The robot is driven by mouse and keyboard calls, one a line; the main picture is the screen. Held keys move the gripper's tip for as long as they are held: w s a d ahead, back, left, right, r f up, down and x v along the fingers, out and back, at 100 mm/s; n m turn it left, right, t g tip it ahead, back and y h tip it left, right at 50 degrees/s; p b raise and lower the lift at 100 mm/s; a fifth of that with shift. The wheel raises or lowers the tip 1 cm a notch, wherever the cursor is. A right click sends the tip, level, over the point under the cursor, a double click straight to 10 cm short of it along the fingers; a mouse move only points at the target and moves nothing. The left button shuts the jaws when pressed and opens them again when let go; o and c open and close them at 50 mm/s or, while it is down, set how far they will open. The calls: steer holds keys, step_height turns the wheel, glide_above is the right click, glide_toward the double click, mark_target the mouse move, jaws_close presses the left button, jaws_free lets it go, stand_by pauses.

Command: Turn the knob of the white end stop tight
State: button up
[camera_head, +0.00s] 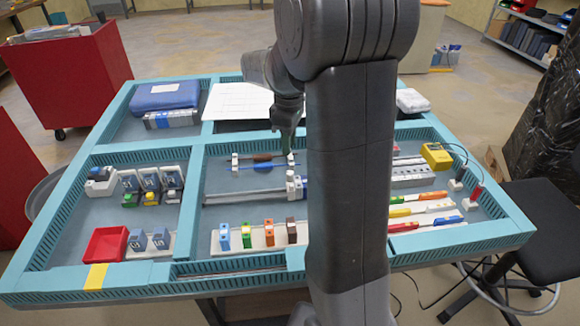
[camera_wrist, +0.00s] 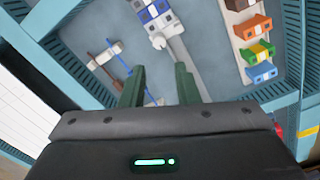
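A white end stop (camera_wrist: 159,41) with a small rounded knob sits on the grey rail (camera_wrist: 187,72), against blue and white modules (camera_wrist: 152,12). In the head view the end stop (camera_head: 290,187) is small, near the right end of the rail (camera_head: 240,196). My gripper (camera_wrist: 159,68) has two green fingers spread apart with nothing between them. They point toward the rail, apart from the end stop. In the head view my gripper (camera_head: 288,149) hangs over the screwdriver holder, behind the rail. Whether the knob is tight cannot be told.
Screwdrivers (camera_head: 262,167) lie on white holders (camera_head: 235,161) behind the rail. Coloured blocks (camera_head: 269,232) stand in front of it. A red bin (camera_head: 104,244) is at the front left. Teal dividers (camera_head: 196,190) separate the compartments. The left part of the rail is bare.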

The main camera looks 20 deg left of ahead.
mark_target(289, 172)
step_height(289, 172, down, 10)
stand_by(0.3)
steer(key=shift+c, duration=0.2)
jaws_close()
